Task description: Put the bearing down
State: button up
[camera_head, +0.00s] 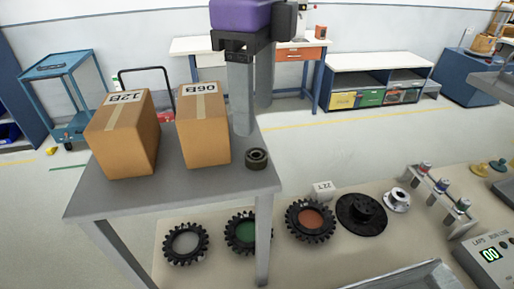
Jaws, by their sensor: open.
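The bearing (257,158), a small dark ring, rests flat on the grey table (215,190) near its right edge, to the right of the two cardboard boxes. My gripper (253,121), with a purple and black body and two long grey fingers, points down from the top of the view. Its fingers are apart, with nothing between them. The fingertips appear just above and behind the bearing in the picture, clear of it. The exact gap in height and depth is hard to tell.
Two cardboard boxes, 12B (122,142) and 06B (205,135), stand on the table left of the bearing. Below lies a beige surface (335,255) with several toothed wheels, a black disc (361,214), a rack (440,192) and a lap counter box (490,254).

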aim_at(257, 154)
jog(key=shift+s+d+f+p, duration=0.15)
jog(key=shift+f+p, duration=0.3)
jog(key=shift+f, duration=1.45)
jog(key=shift+s+f+p, duration=0.1)
jog(key=shift+f+p, duration=0.35)
jog(key=shift+f, duration=1.45)
jog(key=shift+c, duration=0.2)
grip_shut()
